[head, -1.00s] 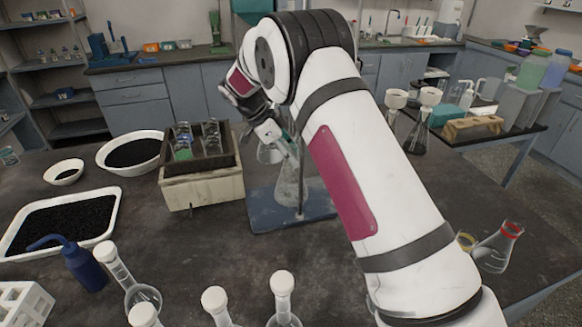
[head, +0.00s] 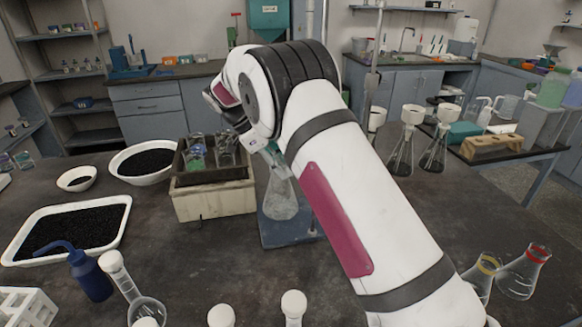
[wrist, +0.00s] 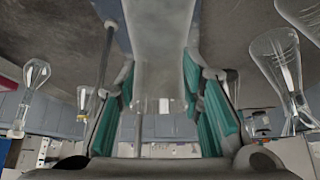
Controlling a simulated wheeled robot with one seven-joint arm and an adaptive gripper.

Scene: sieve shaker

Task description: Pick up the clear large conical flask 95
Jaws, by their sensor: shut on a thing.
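My arm hides part of the stand and the area to the flask's right.
A cream box with a dark tray of glassware (head: 212,198) stands close left of the flask. Flasks with white funnels (head: 402,152) stand at the right. Two flasks with yellow and red bands (head: 522,272) are at the front right.

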